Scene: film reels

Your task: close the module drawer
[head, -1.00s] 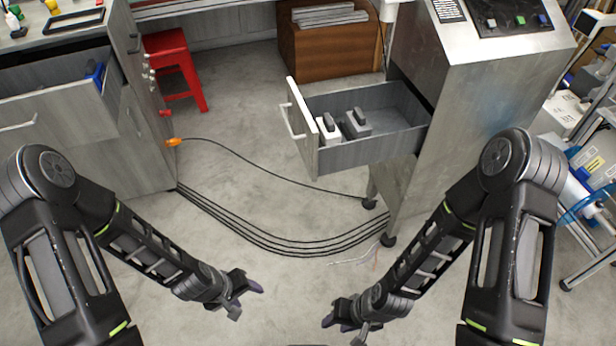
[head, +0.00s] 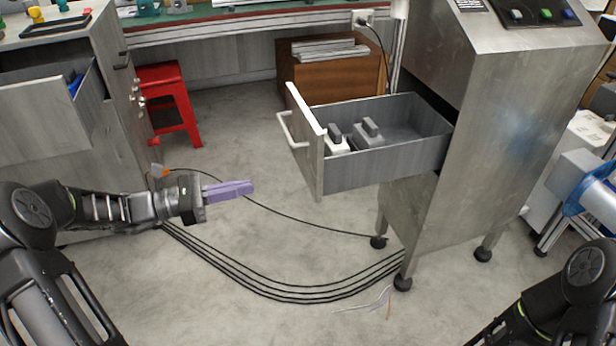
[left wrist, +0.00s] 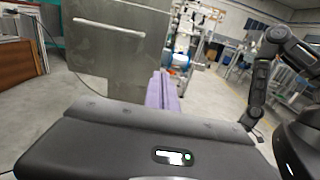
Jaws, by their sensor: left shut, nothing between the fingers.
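The module drawer (head: 385,163) stands pulled out from the left side of the metal cabinet (head: 490,120). Its pale front panel (head: 308,140) carries a bar handle (head: 290,130) and faces left. Two blocky modules with dark grips (head: 368,133) lie inside. My left gripper (head: 243,189), with purple fingers, is shut and empty, left of the drawer front and apart from it. In the left wrist view the fingers (left wrist: 162,90) point toward a grey panel with a bar handle (left wrist: 110,28), seemingly the drawer front. My right arm shows at right there; its gripper is too small and partly hidden to judge.
Black cables (head: 270,290) run over the floor to the cabinet's feet. A red stool (head: 168,100) and a brown box (head: 330,75) stand behind. Another open drawer (head: 50,110) juts from the left-hand bench.

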